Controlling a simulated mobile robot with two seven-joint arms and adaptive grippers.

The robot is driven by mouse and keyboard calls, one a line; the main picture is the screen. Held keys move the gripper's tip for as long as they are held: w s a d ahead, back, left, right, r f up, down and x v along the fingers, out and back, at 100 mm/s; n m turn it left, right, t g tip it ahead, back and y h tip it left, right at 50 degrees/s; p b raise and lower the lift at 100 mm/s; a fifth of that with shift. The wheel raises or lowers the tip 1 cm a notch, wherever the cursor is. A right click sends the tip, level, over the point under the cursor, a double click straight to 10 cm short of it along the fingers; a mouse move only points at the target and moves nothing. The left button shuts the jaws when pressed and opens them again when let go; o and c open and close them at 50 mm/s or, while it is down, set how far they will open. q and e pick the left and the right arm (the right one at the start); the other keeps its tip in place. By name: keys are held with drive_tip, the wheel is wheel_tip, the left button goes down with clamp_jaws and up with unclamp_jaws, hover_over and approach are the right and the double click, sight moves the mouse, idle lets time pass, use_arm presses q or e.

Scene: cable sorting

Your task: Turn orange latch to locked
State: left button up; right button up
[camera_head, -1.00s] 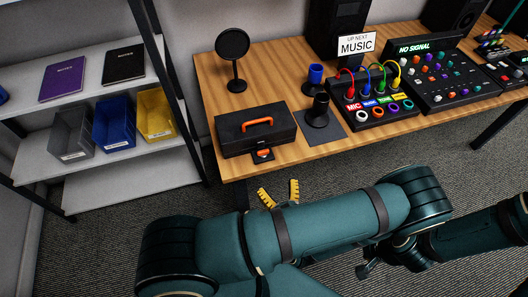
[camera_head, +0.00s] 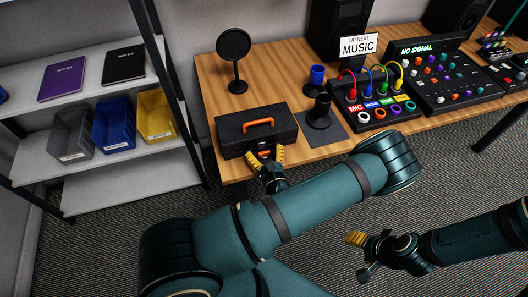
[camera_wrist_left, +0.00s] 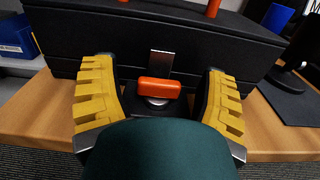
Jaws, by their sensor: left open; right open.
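The orange latch (camera_wrist_left: 159,88) sits on the front of the black case, below a metal hasp plate (camera_wrist_left: 160,62); its bar lies crosswise in the left wrist view. The black case (camera_head: 230,134) with an orange handle (camera_head: 258,124) stands closed at the table's front left. My left gripper (camera_head: 265,153) is open at the case front, its yellow fingers on either side of the latch, apart from it. My right gripper (camera_head: 356,239) is open and empty over the floor, away from the table.
The wooden table (camera_head: 215,92) holds a round black disc on a stand (camera_head: 233,44), a cup holder (camera_head: 319,112) on a dark mat and a cable panel (camera_head: 375,110). A shelf (camera_head: 120,190) with bins stands at the left.

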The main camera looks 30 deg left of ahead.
use_arm(q)
drive_tip(key=shift+a, duration=0.1)
drive_tip(key=c, duration=1.2)
drive_tip(key=shift+n+g+y, duration=1.3)
drive_tip(key=shift+n+g, duration=0.2)
drive_tip(key=shift+g, duration=0.5)
drive_tip(key=o, duration=1.2)
drive_tip(key=v, duration=1.2)
